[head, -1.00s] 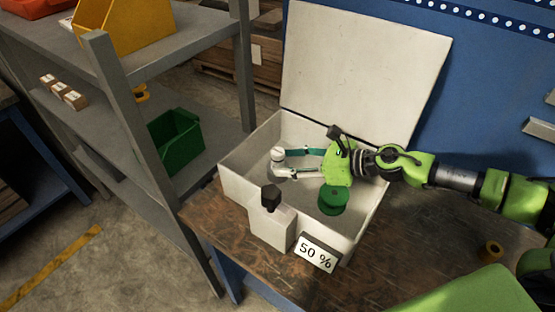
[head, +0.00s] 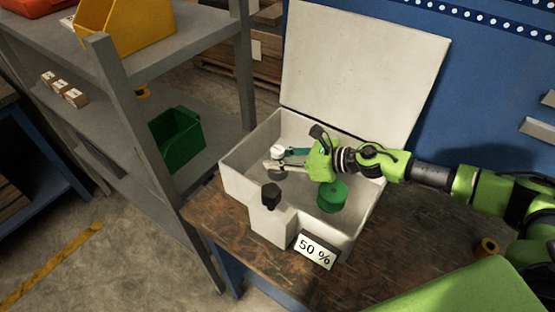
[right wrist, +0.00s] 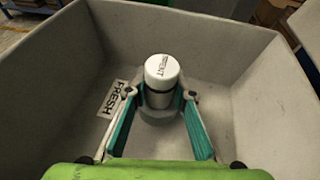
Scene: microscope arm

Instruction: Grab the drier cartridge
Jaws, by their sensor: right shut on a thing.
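The drier cartridge is a white cylinder (head: 278,151) in the left part of the open white box (head: 236,183). In the right wrist view, the cartridge (right wrist: 161,70) has dark print on its top and a dark band below, and stands roughly upright. My right gripper (head: 281,159) reaches in from the right and is shut on the cartridge, one finger on each side. The fingers of the right gripper (right wrist: 160,96) also show in the wrist view. The cartridge's lower part is partly hidden. My left gripper is not in view.
A green round object (head: 332,197) is in the box under my right arm. A FRESH label (right wrist: 113,98) lies on the box floor. A black knob (head: 270,195) and a 50 % sign (head: 315,251) are at the box front. The raised lid (head: 365,75) stands behind.

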